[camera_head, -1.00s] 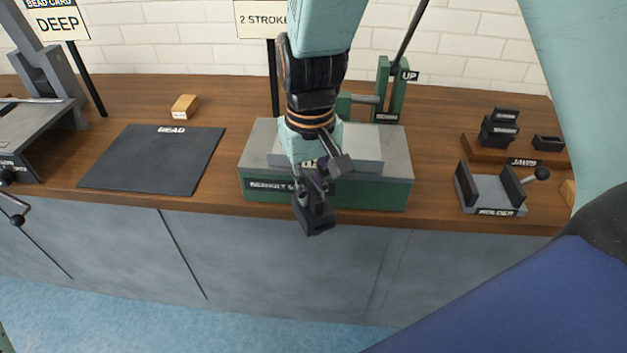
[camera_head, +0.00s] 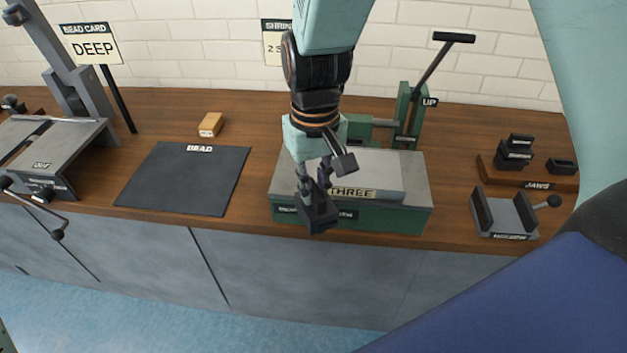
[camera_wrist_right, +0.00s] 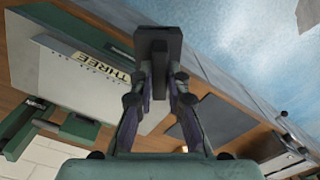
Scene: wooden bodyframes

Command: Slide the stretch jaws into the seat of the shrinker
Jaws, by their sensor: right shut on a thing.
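My right gripper (camera_head: 322,187) is shut on a dark jaw block (camera_head: 318,217), held in front of the near edge of the shrinker. The block also shows between the fingertips in the right wrist view (camera_wrist_right: 158,45). The shrinker (camera_head: 400,219) is a green base with a grey top, with a green upright and a black lever marked UP behind it. A grey plate marked THREE (camera_head: 385,172) lies on its top. The arm and gripper hide part of the shrinker, and I cannot make out its seat. My left gripper is not in view.
At the right stand the jaws rack (camera_head: 560,182) with several dark blocks and a grey holder (camera_head: 506,214) with a lever. A black BEAD mat (camera_head: 185,180), a small wooden block (camera_head: 211,124) and a grey machine (camera_head: 45,150) are at the left. Wood between mat and shrinker is clear.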

